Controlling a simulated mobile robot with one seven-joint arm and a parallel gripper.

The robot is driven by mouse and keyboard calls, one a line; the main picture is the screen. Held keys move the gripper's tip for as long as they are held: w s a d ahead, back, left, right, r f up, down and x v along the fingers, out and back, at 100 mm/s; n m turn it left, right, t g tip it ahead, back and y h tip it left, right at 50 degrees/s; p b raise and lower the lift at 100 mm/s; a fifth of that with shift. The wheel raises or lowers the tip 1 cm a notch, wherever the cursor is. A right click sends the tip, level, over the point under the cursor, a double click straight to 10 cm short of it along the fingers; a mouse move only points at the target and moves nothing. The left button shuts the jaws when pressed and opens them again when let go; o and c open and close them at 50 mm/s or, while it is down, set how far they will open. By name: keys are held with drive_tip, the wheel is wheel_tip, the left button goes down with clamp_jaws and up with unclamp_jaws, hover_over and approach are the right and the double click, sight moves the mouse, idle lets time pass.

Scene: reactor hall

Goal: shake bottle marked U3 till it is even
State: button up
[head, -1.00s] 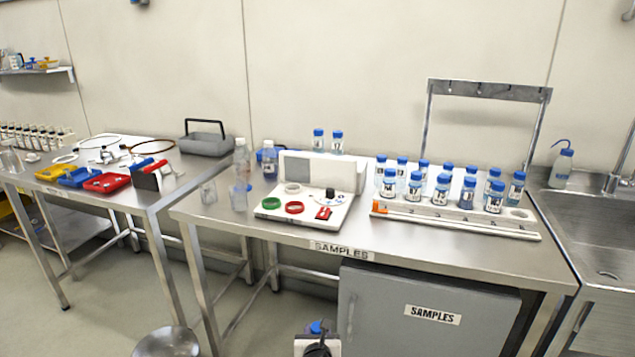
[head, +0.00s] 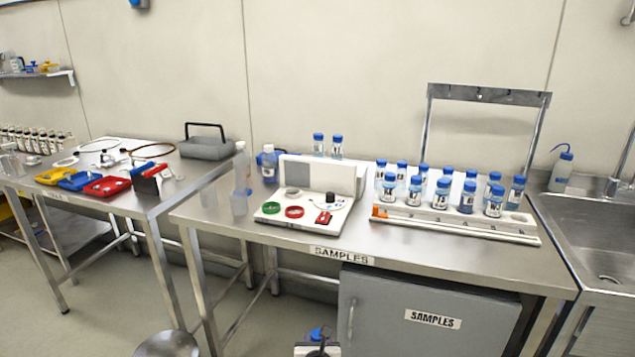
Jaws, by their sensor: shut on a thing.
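My gripper (head: 318,351) shows at the bottom edge of the head view, low in front of the samples table. It is shut on a blue-capped bottle (head: 318,333). Only the cap shows clearly; its body and label are hidden, so I cannot read a mark or see whether its contents are even. Several other blue-capped bottles stand upright in and behind a white numbered rack (head: 455,226) on the table's right side. Their labels are too small to read surely.
The steel samples table (head: 360,250) also bears a white instrument (head: 310,205) with green and red rings, and clear beakers (head: 239,203). A grey cabinet (head: 430,300) stands beneath. A round stool (head: 167,345) is at lower left. A sink (head: 600,240) is at right.

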wheel_tip(320, 180, down, 3)
drive_tip(key=shift+f+b, duration=0.15)
drive_tip(key=shift+b, duration=0.65)
wheel_tip(320, 180, up, 5)
drive_tip(key=p, duration=0.4)
drive_tip(key=shift+p, duration=0.4)
wheel_tip(320, 180, down, 5)
drive_tip(key=b, duration=0.3)
drive_tip(key=shift+b, duration=0.3)
